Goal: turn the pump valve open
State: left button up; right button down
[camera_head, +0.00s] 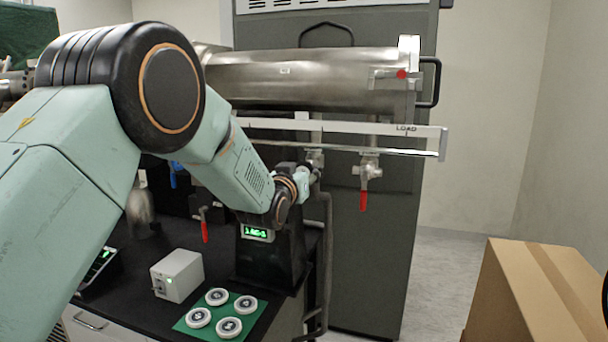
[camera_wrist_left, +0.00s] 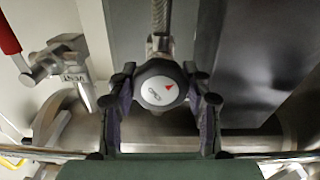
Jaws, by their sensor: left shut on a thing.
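The pump valve's round white knob (camera_wrist_left: 152,97) has a dark rim, a red triangular mark and small lettering that I cannot read surely. It shows in the left wrist view, at the end of a metal pipe. My left gripper (camera_wrist_left: 161,101) has one finger on each side of the knob and is shut on it. In the head view my left gripper (camera_head: 302,183) is by the pipes below the steel chamber, where my own wrist hides most of the knob. My right gripper is not in view.
The steel chamber (camera_head: 310,80) and a rail marked LOAD (camera_head: 420,131) stretch across above. A valve with a red handle (camera_head: 363,201) hangs to the right. The black bench (camera_head: 130,285) bears a small white box (camera_head: 178,276) and several white discs. A cardboard box (camera_head: 515,295) stands at right.

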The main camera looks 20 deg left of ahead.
pick_arm(q)
jog(key=n, duration=0.3)
jog(key=r+n, duration=0.1)
jog(key=n, duration=0.1)
jog(key=shift+n, duration=0.4)
jog(key=n, duration=0.4)
jog(key=shift+n, duration=0.6)
jog(key=o, duration=0.7)
jog(key=shift+w, duration=0.1)
jog(key=o, duration=0.5)
jog(key=shift+a+f, duration=0.1)
jog(key=shift+f, duration=0.2)
jog(key=shift+c, duration=0.2)
jog(key=shift+f, duration=0.1)
